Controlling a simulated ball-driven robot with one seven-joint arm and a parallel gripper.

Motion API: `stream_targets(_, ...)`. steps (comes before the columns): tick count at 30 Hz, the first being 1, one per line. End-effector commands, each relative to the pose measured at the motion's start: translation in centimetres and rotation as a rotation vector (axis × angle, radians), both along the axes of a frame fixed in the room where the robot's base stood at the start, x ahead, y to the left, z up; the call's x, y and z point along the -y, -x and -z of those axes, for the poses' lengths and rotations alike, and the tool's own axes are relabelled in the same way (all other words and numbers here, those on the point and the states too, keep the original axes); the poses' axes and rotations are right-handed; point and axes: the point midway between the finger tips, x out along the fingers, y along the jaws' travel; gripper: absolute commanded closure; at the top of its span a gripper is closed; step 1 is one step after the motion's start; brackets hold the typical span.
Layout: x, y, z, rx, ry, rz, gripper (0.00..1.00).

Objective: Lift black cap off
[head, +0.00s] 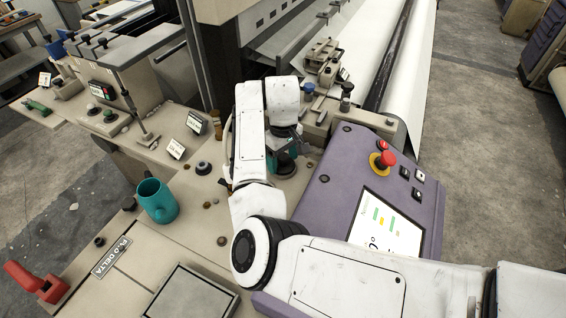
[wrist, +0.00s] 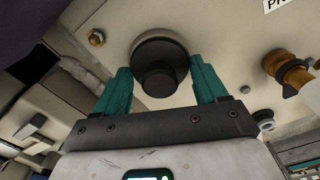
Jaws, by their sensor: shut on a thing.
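In the wrist view, the black cap (wrist: 158,78) is a round dark knob with a wider base on a beige machine surface. My gripper (wrist: 160,82) has its two teal fingers on either side of the cap, shut on it. The cap appears to be at the surface; I cannot tell whether there is any gap under it. In the head view my gripper (head: 284,160) points down at the machine top behind the purple panel, and my arm hides most of the cap there.
A teal mug (head: 157,201) stands on the machine top at left. The purple control panel (head: 345,190) with a red emergency button (head: 386,159) is close to the right of my arm. A brass fitting (wrist: 287,70) is right of my gripper. A red handle (head: 36,283) is at lower left.

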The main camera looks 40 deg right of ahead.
Motion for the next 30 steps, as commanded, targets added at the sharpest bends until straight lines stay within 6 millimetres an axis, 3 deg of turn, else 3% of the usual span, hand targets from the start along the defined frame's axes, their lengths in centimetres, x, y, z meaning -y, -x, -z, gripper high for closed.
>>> stream_targets(8,0.0,0.0,0.0,0.0,0.0,0.0,0.59)
stream_targets(17,0.0,0.0,-0.5,0.001,0.001,0.001,0.59)
stream_targets(30,0.1,-0.1,-8.0,0.003,0.001,0.001,0.59)
